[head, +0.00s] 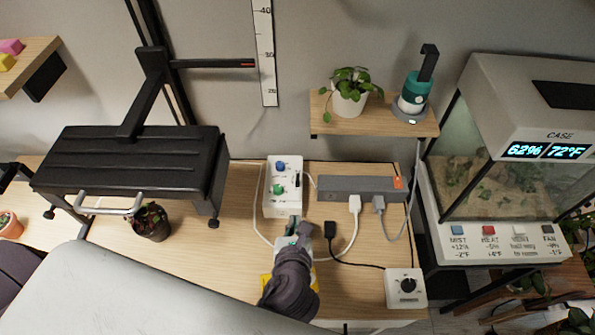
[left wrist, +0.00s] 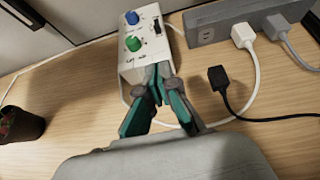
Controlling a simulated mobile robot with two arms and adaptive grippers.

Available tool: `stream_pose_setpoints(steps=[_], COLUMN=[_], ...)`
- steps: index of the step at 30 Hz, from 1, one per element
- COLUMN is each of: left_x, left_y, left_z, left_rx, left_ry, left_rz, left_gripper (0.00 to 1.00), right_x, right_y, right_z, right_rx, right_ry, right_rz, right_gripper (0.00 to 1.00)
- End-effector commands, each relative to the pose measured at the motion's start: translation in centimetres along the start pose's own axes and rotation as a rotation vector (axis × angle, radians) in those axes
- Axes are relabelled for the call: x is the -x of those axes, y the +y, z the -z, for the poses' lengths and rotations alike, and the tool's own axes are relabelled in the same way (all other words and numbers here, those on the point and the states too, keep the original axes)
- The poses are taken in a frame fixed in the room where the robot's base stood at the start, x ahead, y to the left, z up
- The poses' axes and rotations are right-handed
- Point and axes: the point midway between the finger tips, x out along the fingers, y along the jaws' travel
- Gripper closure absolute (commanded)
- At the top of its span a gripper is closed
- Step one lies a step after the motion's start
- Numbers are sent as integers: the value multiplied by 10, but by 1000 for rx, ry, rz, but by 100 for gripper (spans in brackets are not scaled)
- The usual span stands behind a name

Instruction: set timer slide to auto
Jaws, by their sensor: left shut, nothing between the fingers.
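A white control box (head: 270,204) stands on the wooden bench, with a blue knob (head: 280,166), a green knob (head: 279,189) and a small black slide (head: 298,180) at its right side. The slide also shows in the left wrist view (left wrist: 157,27), right of the knobs. My left gripper (head: 293,221) is shut and empty, its green-sided fingertips at the box's front end, below the green knob and the slide. In the left wrist view the tips (left wrist: 160,74) overlap the box's front face; I cannot tell if they touch. The box's lettering is too small to read.
A grey power strip (head: 345,187) with plugs lies right of the box. A loose black plug (head: 330,230) and cables lie near my gripper. A white dial box (head: 405,290) sits front right. A potted plant (head: 152,222) is at left, a terrarium (head: 500,150) at right.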

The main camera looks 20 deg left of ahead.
Motion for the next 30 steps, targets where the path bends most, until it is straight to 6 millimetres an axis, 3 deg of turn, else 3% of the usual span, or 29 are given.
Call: stream_pose_setpoints(steps=[4, 8, 19, 24, 30], left_x=[-7, -27, -104, -124, -134], left_y=[-2, -1, -1, -2, -2], left_z=[0, -1, -3, -16, -20], left_rx=[-14, -12, -8, -8, -8], left_ry=[-2, -3, -2, -1, 0], left_rz=[2, 0, 1, 2, 2], left_gripper=[100, 100, 100, 100, 100], right_x=[1, 3, 10, 17, 18], right_y=[0, 0, 0, 0, 0], right_z=[-4, -3, -1, -1, -2], right_rx=[1, 1, 0, 0, 0], right_ry=[-3, -3, -2, -3, -4], right_rz=[0, 0, 0, 0, 0], right_gripper=[47, 47, 47, 47, 47])
